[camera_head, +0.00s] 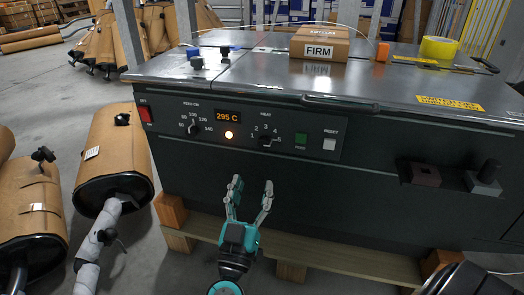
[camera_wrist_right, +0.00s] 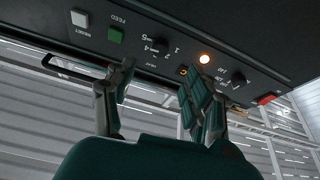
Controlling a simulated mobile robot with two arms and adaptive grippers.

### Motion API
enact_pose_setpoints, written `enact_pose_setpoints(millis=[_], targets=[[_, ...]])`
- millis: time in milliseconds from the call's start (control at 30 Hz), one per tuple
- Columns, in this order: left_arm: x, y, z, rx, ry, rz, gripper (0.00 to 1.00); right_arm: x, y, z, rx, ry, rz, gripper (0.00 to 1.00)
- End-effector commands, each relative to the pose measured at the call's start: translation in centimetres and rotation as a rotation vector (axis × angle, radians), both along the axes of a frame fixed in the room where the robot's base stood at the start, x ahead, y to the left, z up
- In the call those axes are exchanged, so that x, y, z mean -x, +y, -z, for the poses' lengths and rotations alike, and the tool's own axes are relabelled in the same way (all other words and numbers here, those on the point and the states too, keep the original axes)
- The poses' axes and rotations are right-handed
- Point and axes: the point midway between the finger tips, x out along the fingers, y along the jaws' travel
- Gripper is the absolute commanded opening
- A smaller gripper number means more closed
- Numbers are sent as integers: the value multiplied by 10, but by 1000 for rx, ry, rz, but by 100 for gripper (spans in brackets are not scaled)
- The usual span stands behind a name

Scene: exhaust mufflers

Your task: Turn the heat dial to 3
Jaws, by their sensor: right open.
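The heat dial (camera_head: 265,141) is a small black knob on the dark front panel (camera_head: 330,155) of the machine, with the numbers 1 to 5 around it. I cannot tell for sure which number its pointer marks. It also shows in the right wrist view (camera_wrist_right: 157,46), upside down, beyond the fingertips. My right gripper (camera_head: 252,188) is open and empty, in front of the panel and below the dial, pointing up at it. Its two fingers are spread apart in the right wrist view (camera_wrist_right: 156,80) and do not visibly touch the dial. My left gripper is out of view.
Beside the dial are a lit orange lamp (camera_head: 229,134), a display (camera_head: 228,117) reading 295 C, another dial (camera_head: 193,128), a green button (camera_head: 300,139) and a white button (camera_head: 330,144). A handle rail (camera_head: 340,103) juts out above. Wrapped mufflers (camera_head: 112,150) stand at left.

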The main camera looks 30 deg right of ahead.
Motion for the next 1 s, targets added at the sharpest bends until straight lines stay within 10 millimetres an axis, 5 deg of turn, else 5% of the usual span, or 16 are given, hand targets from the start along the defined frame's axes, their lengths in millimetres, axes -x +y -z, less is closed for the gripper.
enact_pose_setpoints(millis=[500,933,1000], targets=[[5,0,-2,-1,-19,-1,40,-61,-65,-37,1,0,-1,53],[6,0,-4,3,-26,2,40,-67,-71,-40,0,2,-1,53],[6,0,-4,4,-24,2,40,-67,-71,-40,0,2,-1,44]])
